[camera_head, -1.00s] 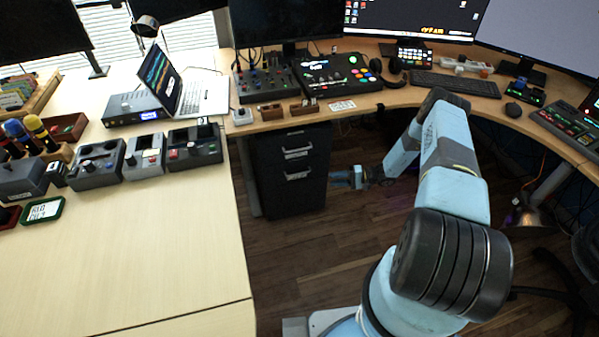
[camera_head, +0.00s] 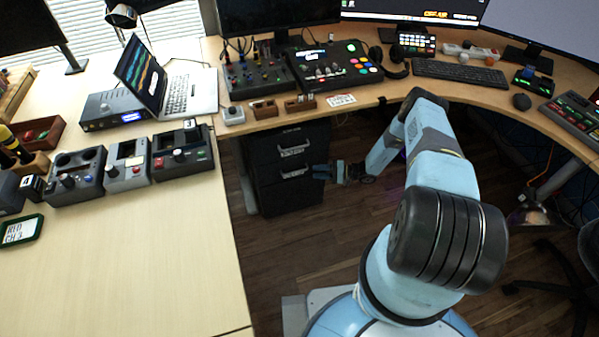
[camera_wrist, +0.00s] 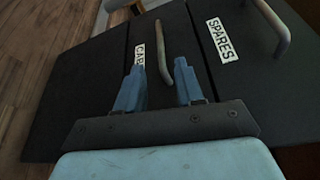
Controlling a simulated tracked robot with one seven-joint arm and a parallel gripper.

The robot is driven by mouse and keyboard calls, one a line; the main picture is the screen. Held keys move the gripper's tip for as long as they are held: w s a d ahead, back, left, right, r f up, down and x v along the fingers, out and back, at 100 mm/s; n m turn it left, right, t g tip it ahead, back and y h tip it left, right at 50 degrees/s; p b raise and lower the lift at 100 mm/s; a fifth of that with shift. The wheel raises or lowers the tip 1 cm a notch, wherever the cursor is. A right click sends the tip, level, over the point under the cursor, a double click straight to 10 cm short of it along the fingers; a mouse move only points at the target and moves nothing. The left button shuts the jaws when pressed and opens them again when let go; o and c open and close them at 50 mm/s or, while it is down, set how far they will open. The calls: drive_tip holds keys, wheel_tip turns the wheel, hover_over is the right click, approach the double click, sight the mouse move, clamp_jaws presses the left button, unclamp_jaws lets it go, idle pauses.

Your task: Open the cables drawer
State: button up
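The black drawer cabinet (camera_head: 262,168) stands under the desk, its drawers shut. In the wrist view, the cables drawer (camera_wrist: 157,99) shows a white label (camera_wrist: 139,58) reading "CA", the rest hidden behind a finger. Its bar handle (camera_wrist: 162,50) lies between my fingers in the picture. The drawer beside it is labelled "SPARES" (camera_wrist: 222,40) and has its own handle (camera_wrist: 272,22). My gripper (camera_wrist: 158,80) is open, one finger on each side of the cables handle. I cannot tell if they touch it. In the head view, my gripper (camera_head: 318,172) is close to the lower visible handle (camera_head: 293,173).
A light wooden table (camera_head: 130,250) with a laptop and several control boxes fills the left. The curved desk (camera_head: 445,96) with monitors and keyboard runs above the cabinet. Dark wood floor (camera_head: 290,245) lies free in front of the cabinet.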

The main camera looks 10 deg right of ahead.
drive_tip(key=x, duration=0.8)
drive_tip(key=shift+a, duration=0.4)
drive_tip(key=shift+c, duration=0.5)
clamp_jaws()
